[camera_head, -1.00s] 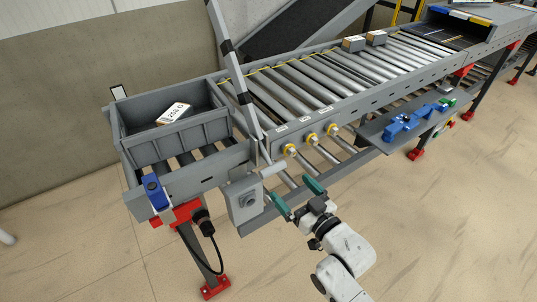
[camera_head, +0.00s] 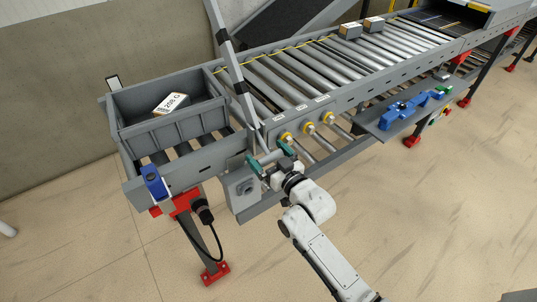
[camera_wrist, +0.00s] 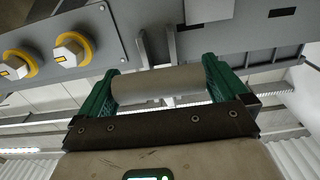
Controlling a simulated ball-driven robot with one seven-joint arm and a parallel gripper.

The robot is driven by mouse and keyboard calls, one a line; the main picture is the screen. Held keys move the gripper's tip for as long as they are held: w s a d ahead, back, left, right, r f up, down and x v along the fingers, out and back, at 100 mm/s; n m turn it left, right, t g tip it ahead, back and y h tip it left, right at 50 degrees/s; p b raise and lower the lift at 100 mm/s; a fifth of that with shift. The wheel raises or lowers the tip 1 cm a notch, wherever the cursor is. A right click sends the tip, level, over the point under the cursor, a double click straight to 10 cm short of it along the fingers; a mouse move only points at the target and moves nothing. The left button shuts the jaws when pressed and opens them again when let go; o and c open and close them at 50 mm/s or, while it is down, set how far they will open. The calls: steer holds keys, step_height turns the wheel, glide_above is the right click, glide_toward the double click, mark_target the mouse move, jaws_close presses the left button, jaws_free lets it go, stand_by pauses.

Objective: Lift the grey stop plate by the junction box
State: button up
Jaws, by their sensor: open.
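A grey round bar (camera_wrist: 158,87), carried on two thin arms from the conveyor side, shows in the wrist view. My gripper (camera_head: 270,157) is at this bar, below and right of the plate. Its green fingers (camera_wrist: 160,76) are open, one at each end of the bar; contact cannot be told. My gripper partly hides the bar in the head view.
A grey bin (camera_head: 176,130) with a labelled box (camera_head: 171,103) sits left of the plate. Yellow-collared knobs (camera_head: 307,129) line the conveyor side. A side shelf (camera_head: 369,118) holds a blue clamp (camera_head: 400,115). The floor in front is mostly clear.

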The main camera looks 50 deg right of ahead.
steer(key=c, duration=1.2)
steer(key=f+b, duration=0.1)
steer(key=b, duration=0.2)
steer(key=shift+w, duration=0.15)
steer(key=t+b, duration=0.1)
steer(key=b, duration=0.3)
steer(key=w+f+t+b, duration=0.1)
steer(key=b, duration=0.3)
steer(key=shift+w+d+t+h, duration=0.1)
steer(key=shift+d+t+h, duration=0.1)
steer(key=shift+t+h, duration=0.2)
steer(key=shift+w+d+f+t+h+b, duration=0.15)
steer(key=shift+w+t+b, duration=0.3)
steer(key=shift+b, duration=1.1)
steer(key=shift+w+d+f+t+h+b, duration=0.2)
steer(key=shift+t+b, duration=0.45)
steer(key=shift+b, duration=0.85)
steer(key=shift+a+r, duration=0.1)
steer(key=shift+r, duration=0.05)
steer(key=o, duration=1.2)
